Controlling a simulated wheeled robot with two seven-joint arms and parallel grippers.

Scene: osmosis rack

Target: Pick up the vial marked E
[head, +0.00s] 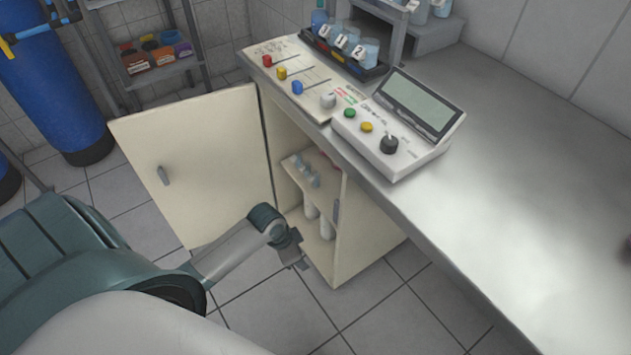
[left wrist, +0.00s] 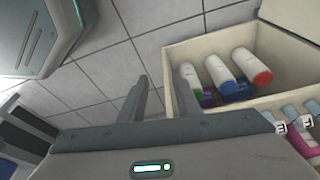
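Several small vials (head: 303,168) stand on the upper shelf inside the open cabinet in the head view. In the left wrist view, vials with white labels (left wrist: 306,126) show at the lower right. The letters are small and tilted, and I cannot tell surely which one is E. My left gripper (head: 298,264) is in front of the cabinet opening, below the shelf with the vials. In the left wrist view its two fingers (left wrist: 166,88) are apart with nothing between them. My right gripper is not in view.
The cabinet door (head: 190,165) stands open to the left. White cylinders (head: 327,228) stand on the cabinet's lower level; colored ends show in the left wrist view (left wrist: 245,65). A control box (head: 395,125) and a rack of numbered beakers (head: 345,48) are on the bench (head: 530,160).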

